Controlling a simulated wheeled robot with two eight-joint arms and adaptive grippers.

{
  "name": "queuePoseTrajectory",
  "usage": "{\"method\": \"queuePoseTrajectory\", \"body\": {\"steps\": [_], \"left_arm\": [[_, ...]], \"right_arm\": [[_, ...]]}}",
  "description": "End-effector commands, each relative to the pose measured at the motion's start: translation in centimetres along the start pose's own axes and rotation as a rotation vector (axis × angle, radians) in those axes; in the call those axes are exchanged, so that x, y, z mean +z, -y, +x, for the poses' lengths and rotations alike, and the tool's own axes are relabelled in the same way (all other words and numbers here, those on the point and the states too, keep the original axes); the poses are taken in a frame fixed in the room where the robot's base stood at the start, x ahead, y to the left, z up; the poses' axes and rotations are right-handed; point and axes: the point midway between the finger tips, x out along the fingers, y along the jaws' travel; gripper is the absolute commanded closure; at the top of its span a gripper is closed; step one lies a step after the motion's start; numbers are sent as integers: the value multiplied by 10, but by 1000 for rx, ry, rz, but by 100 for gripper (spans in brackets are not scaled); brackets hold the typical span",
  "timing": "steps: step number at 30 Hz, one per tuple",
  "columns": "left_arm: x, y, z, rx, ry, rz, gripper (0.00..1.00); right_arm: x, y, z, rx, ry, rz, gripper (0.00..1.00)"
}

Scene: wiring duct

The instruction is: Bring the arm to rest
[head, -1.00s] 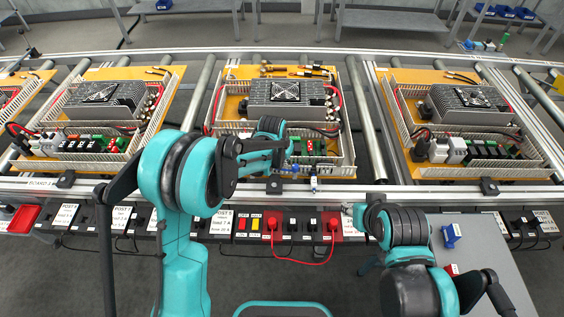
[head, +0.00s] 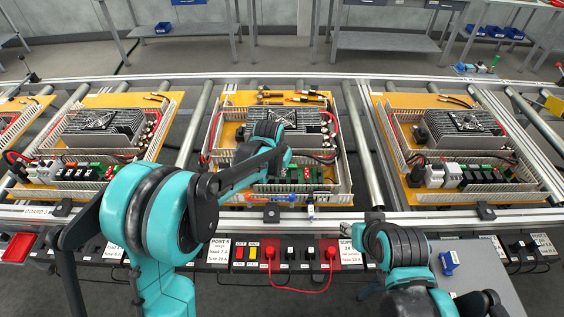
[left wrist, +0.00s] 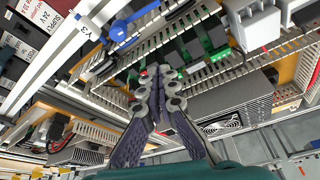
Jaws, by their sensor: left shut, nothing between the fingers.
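My left arm reaches in from the left over the middle wiring board (head: 230,101). Its gripper (left wrist: 158,78) shows in the left wrist view with its fingers together and nothing between them. Beyond the fingertips are the slotted wiring duct (left wrist: 205,76) and a row of dark and green terminals (left wrist: 190,45). In the head view the wrist and forearm largely hide this gripper. My right gripper (head: 347,228) is low in the head view, in front of the rail and right of the red socket block; its fingers are too small to judge.
More wiring boards stand on the conveyor to the left (head: 130,101) and right (head: 385,103). A red cable (head: 300,290) loops below the socket panel. A grey table (head: 480,275) is at lower right.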

Motion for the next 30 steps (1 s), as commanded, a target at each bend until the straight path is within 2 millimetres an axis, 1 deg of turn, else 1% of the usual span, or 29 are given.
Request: {"method": "queuePoseTrajectory", "body": {"steps": [8,11,14,15,17,18,20,21,23,24,26,27,30], "left_arm": [[2,1,-7,-1,-3,-3,100],[9,7,-25,-9,-15,-20,100],[25,19,-57,-24,-38,-53,100],[34,24,-72,-32,-51,-69,100],[50,31,-95,-44,-70,-94,100],[61,35,-108,-52,-84,-111,100],[79,41,-127,-64,-104,-137,100],[92,44,-139,-72,-117,-153,100],[111,48,-154,-85,-137,-177,100],[124,50,-162,-93,-150,-194,100],[145,53,-174,-106,-170,-219,100],[159,54,-180,-115,-183,-234,100],[193,56,-191,-136,-215,-271,100]], "right_arm": [[0,0,0,0,0,0,60],[0,0,0,0,0,0,60],[0,0,0,0,0,0,60],[0,0,0,0,0,0,60],[0,0,0,0,0,0,60],[1,0,0,0,0,0,60],[1,0,1,0,0,0,60],[1,0,1,0,0,0,60],[1,0,1,0,0,0,60],[1,0,1,0,0,0,60],[1,0,1,0,0,0,60],[1,0,1,0,0,0,60],[2,0,2,0,0,0,60]]}}
